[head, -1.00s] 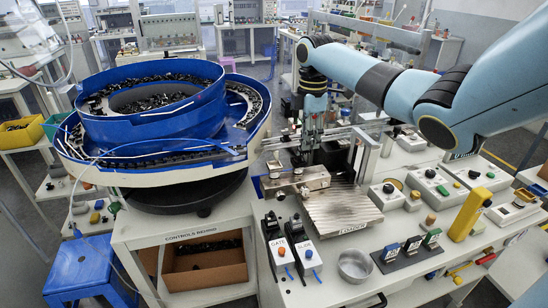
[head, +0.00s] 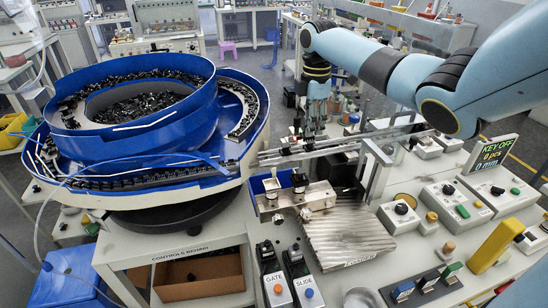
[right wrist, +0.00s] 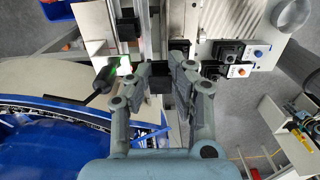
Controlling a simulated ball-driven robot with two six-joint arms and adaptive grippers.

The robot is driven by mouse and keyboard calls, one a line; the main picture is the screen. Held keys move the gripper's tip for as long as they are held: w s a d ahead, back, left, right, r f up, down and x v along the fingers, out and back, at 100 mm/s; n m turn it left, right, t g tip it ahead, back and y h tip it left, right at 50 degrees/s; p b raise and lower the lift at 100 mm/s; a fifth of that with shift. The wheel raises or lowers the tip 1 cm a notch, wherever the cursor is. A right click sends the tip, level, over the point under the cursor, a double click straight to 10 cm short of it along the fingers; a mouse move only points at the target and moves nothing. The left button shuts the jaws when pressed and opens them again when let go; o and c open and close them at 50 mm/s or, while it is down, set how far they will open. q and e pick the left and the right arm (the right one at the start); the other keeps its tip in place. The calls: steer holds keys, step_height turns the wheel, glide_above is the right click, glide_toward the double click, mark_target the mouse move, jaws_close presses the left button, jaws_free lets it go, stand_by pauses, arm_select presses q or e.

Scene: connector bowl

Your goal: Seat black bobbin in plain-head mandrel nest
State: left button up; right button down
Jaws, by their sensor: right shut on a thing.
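My right gripper (right wrist: 160,80) is shut on a small black block-like piece, the black bobbin (right wrist: 160,77), in the right wrist view. In the head view my right gripper (head: 299,125) hangs at the back of the bench, behind the metal block; its fingertips and the bobbin are too small to make out there. The metal block (head: 318,196) bears two small upright dark-topped posts, a left one (head: 271,188) and a right one (head: 300,182). I cannot tell which is the plain-head mandrel nest. My left gripper is in neither view.
A blue bowl feeder (head: 175,135) full of black parts stands left of the block. A ribbed metal plate (head: 350,236) lies in front. GATE (head: 273,283) and SLIDE (head: 303,280) switch boxes stand nearer. A KEY OFF display (head: 493,155) and control boxes are at the right.

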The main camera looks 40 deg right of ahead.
steer(key=shift+w+d, duration=0.15)
steer(key=shift+w, duration=0.05)
steer(key=a+f+b, duration=0.1)
steer(key=a+f, duration=0.1)
steer(key=a, duration=0.1)
steer(key=w+a+f+b, duration=0.1)
steer(key=a+f, duration=0.1)
steer(key=a, duration=0.2)
steer(key=a+f+b, duration=0.1)
steer(key=a+f, duration=0.1)
steer(key=a, duration=0.2)
steer(key=shift+w+f, duration=0.3)
steer(key=shift+f, duration=0.05)
steer(key=shift+a, duration=0.25)
steer(key=shift+f, duration=0.2)
step_height(320, 180, down, 4)
steer(key=b, duration=0.5)
steer(key=shift+r, duration=0.1)
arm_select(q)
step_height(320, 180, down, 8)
arm_select(e)
steer(key=shift+r, duration=0.15)
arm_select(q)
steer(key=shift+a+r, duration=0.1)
